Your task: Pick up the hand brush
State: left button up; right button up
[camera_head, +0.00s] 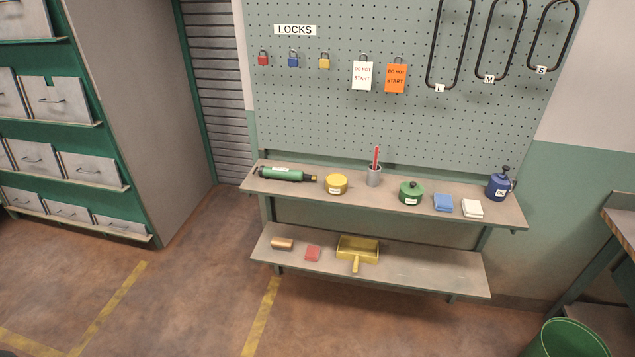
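I cannot clearly make out a hand brush with bristles. On the left of the bench's lower shelf (430,275) lies a small brown, rounded block (283,243); it may be the brush, but it is too small to tell. Neither of my grippers is in view.
The upper shelf (300,191) holds a green cylinder tool (281,174), yellow tin (336,184), cup with a red pencil (374,176), green pot (411,192), two cloths and a blue can (498,186). A green bin (567,340) stands front right. Floor before the bench is clear.

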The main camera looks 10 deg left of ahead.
aim_at(284, 245)
jog(key=u, duration=5.45)
jog(key=z, duration=4.8)
jog(key=i+j+z, duration=0.1)
jog(key=i, duration=0.4)
jog(key=i+j+z, duration=0.1)
jog(key=i, duration=0.35)
jog(key=i+j+z, duration=0.15)
jog(key=i, duration=0.3)
jog(key=i+j+z, duration=0.1)
jog(key=i+j, duration=0.15)
jog(key=i, duration=0.25)
jog(key=i+j+z, duration=0.1)
jog(key=i+j, duration=0.15)
jog(key=i, duration=0.2)
